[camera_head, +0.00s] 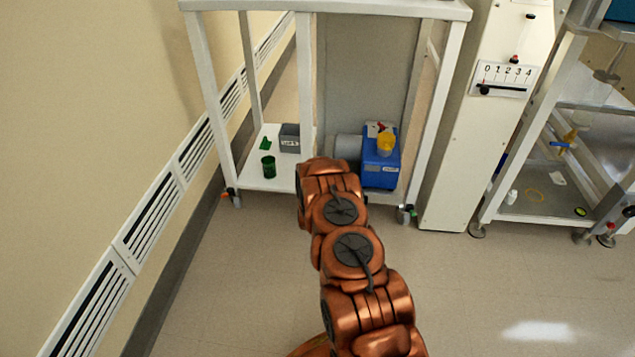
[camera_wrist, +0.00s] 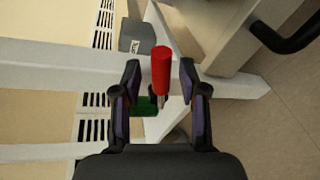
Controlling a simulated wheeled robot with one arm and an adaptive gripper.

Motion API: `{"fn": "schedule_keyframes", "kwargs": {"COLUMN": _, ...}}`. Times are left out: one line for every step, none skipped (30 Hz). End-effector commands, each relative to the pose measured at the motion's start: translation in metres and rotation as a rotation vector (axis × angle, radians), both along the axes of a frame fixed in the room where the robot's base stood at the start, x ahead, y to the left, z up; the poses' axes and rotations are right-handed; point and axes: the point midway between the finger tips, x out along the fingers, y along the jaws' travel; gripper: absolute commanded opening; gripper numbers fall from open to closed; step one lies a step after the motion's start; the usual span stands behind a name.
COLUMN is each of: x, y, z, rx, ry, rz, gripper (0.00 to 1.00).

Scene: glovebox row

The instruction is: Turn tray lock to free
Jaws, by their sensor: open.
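In the wrist view, my gripper (camera_wrist: 160,82) is open, with one dark finger on each side. A red cylindrical handle (camera_wrist: 161,66) on a thin metal stem shows between the fingers. A gap is visible on both sides, and neither finger clearly touches it. I cannot tell for sure whether this handle is the tray lock, and no lock marking is readable. What the stem joins is hard to make out. In the head view my own arm reaches toward the white frame (camera_head: 452,95), and my gripper is hidden behind it.
A grey box (camera_head: 290,138) and a green cup (camera_head: 268,167) stand on the low shelf. A blue unit (camera_head: 380,165) with a yellow top is right of them. A wall grille (camera_head: 150,215) runs along the left. Open floor (camera_head: 500,290) lies at the front right.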

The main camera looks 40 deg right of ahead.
Motion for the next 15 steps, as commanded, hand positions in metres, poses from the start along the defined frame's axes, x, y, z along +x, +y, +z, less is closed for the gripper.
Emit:
{"fn": "schedule_keyframes", "kwargs": {"x": -0.001, "y": 0.001, "z": 0.001, "rx": 0.000, "ry": 0.000, "rz": 0.000, "gripper": 0.42}}
{"fn": "schedule_keyframes", "kwargs": {"x": -0.002, "y": 0.002, "z": 0.001, "rx": 0.000, "ry": 0.000, "rz": 0.000, "gripper": 0.42}}
{"fn": "schedule_keyframes", "kwargs": {"x": -0.003, "y": 0.003, "z": 0.002, "rx": 0.000, "ry": 0.000, "rz": 0.001, "gripper": 0.42}}
{"fn": "schedule_keyframes", "kwargs": {"x": -0.004, "y": 0.004, "z": 0.002, "rx": 0.000, "ry": 0.000, "rz": 0.001, "gripper": 0.42}}
{"fn": "schedule_keyframes", "kwargs": {"x": -0.006, "y": 0.005, "z": 0.003, "rx": 0.001, "ry": 0.000, "rz": 0.001, "gripper": 0.42}}
{"fn": "schedule_keyframes", "kwargs": {"x": -0.008, "y": 0.007, "z": 0.004, "rx": 0.000, "ry": 0.000, "rz": 0.001, "gripper": 0.42}}
{"fn": "schedule_keyframes", "kwargs": {"x": -0.011, "y": 0.009, "z": 0.005, "rx": 0.001, "ry": 0.001, "rz": 0.001, "gripper": 0.42}}
{"fn": "schedule_keyframes", "kwargs": {"x": -0.013, "y": 0.011, "z": 0.005, "rx": 0.001, "ry": 0.001, "rz": 0.001, "gripper": 0.42}}
{"fn": "schedule_keyframes", "kwargs": {"x": -0.017, "y": 0.013, "z": 0.006, "rx": 0.001, "ry": 0.001, "rz": 0.001, "gripper": 0.42}}
{"fn": "schedule_keyframes", "kwargs": {"x": -0.020, "y": 0.015, "z": 0.007, "rx": 0.001, "ry": 0.001, "rz": 0.001, "gripper": 0.42}}
{"fn": "schedule_keyframes", "kwargs": {"x": -0.022, "y": 0.017, "z": 0.008, "rx": 0.000, "ry": 0.000, "rz": 0.001, "gripper": 0.42}}
{"fn": "schedule_keyframes", "kwargs": {"x": -0.026, "y": 0.019, "z": 0.009, "rx": 0.001, "ry": 0.001, "rz": 0.001, "gripper": 0.42}}
{"fn": "schedule_keyframes", "kwargs": {"x": -0.029, "y": 0.022, "z": 0.009, "rx": 0.001, "ry": 0.002, "rz": 0.000, "gripper": 0.42}}
{"fn": "schedule_keyframes", "kwargs": {"x": -0.032, "y": 0.024, "z": 0.009, "rx": 0.002, "ry": 0.004, "rz": 0.001, "gripper": 0.42}}
{"fn": "schedule_keyframes", "kwargs": {"x": -0.036, "y": 0.027, "z": 0.010, "rx": 0.002, "ry": 0.004, "rz": 0.001, "gripper": 0.42}}
